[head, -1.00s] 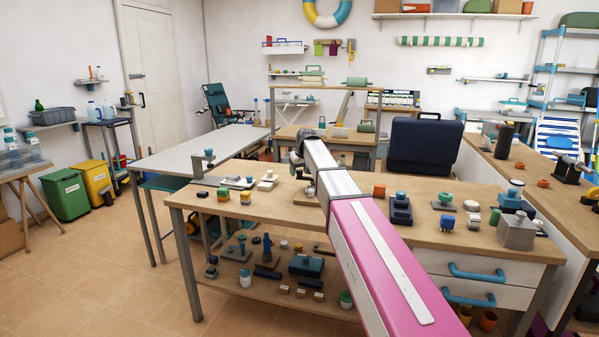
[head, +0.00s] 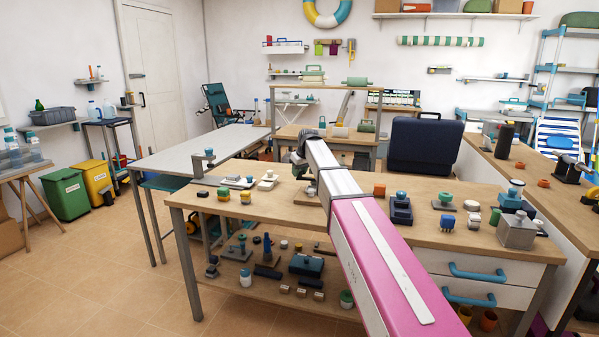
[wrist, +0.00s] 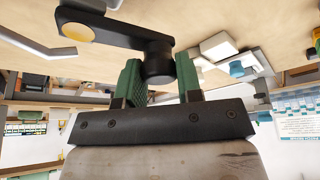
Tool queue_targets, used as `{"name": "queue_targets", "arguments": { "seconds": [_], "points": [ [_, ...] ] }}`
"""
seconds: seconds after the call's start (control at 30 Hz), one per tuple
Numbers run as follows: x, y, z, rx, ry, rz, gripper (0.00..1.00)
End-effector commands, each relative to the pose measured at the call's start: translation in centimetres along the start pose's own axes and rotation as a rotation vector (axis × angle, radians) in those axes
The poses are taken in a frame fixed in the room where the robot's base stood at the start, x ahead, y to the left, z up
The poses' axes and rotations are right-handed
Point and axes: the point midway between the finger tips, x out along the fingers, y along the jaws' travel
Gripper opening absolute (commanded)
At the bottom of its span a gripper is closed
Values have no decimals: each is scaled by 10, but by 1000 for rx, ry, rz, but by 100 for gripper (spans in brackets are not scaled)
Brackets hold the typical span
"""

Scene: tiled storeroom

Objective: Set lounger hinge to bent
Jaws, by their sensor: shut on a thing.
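In the wrist view, a dark link with a round yellow disc (wrist: 78,32) at one end runs right to a short black cylinder. I take it for the lounger hinge, bent or straight I cannot tell. My gripper (wrist: 160,78) has its two green-padded fingers on either side of the black cylinder and is shut on it. The tabletop lies behind the link.
A cream block (wrist: 218,46) stands near the right finger in the wrist view. Small parts crowd the workbench, including a blue-topped dark block (head: 400,209) right of my arm. A dark blue case (head: 425,145) stands behind. The grey table (head: 190,158) is mostly clear.

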Motion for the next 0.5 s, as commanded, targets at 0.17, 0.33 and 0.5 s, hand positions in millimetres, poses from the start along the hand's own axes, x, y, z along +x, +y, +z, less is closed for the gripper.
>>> {"name": "queue_targets", "arguments": {
  "seconds": [0.17, 0.33, 0.5],
  "points": [
    [-4, -5, 9, -138, 0, -58, 0],
    [-8, -10, 17, -288, 1, -120, 0],
    [-11, -13, 26, -438, 0, -182, 0]
  ]
}}
